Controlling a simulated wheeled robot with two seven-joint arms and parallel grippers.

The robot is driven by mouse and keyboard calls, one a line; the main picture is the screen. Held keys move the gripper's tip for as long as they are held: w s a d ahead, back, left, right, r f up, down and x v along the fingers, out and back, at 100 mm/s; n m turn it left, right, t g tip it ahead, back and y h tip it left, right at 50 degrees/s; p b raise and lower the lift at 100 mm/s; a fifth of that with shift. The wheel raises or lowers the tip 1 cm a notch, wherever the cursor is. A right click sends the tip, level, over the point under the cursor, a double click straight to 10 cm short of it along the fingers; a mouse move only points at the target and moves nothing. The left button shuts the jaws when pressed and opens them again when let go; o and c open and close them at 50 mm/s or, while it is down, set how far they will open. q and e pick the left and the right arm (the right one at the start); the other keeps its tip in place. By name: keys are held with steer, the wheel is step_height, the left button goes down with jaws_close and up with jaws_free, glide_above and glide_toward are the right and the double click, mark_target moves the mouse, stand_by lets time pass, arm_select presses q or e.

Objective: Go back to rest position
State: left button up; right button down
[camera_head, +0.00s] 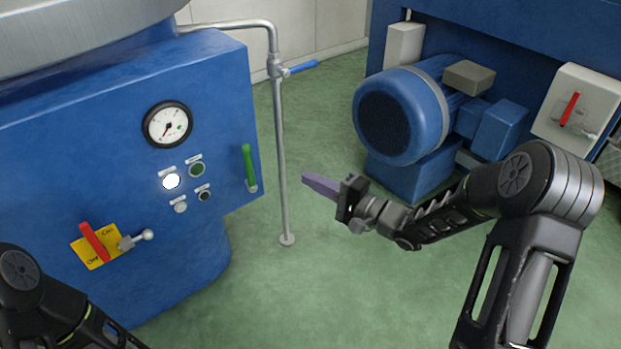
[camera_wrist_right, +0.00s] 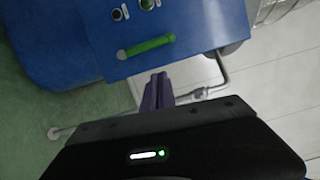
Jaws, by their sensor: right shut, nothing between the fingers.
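My right gripper (camera_head: 322,186) reaches in from the right in the head view, over the green floor. Its purple fingers are shut with nothing between them and point left toward the blue machine. In the right wrist view the shut fingers (camera_wrist_right: 157,92) show below the green handle (camera_wrist_right: 146,47). The right gripper is apart from the machine and the pipe. My left arm shows at the lower left corner of the head view, but its gripper is out of the picture.
A blue machine (camera_head: 60,170) fills the left, with a gauge (camera_head: 167,125), buttons, a green handle (camera_head: 249,167) and a red handle (camera_head: 95,242) on a yellow plate. A grey pipe (camera_head: 282,160) with a blue valve lever stands beside it. A blue motor (camera_head: 400,115) stands behind my right arm. Floor between is clear.

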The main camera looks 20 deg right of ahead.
steer(key=s+d+f+n+g+h, duration=0.1)
steer(key=s+f+n+g+h, duration=0.2)
steer(key=f, duration=0.7)
steer(key=s+f+n+g+h, duration=0.1)
steer(key=s+f+n+h, duration=0.2)
steer(key=f, duration=0.7)
steer(key=s+a+f+n+g, duration=0.1)
steer(key=s+a+f+g, duration=0.3)
steer(key=s, duration=0.5)
steer(key=s+a+f+n+g, duration=0.25)
steer(key=s+a+f, duration=0.25)
steer(key=s, duration=0.3)
steer(key=s+a+f+g, duration=0.4)
steer(key=s+f, duration=0.1)
steer(key=s, duration=0.4)
step_height(320, 180, up, 23)
steer(key=p, duration=2.2)
steer(key=shift+w+a+f+t+h+p, duration=0.15)
steer(key=shift+w+a+t+h+p, duration=0.15)
steer(key=shift+t+h+p, duration=0.1)
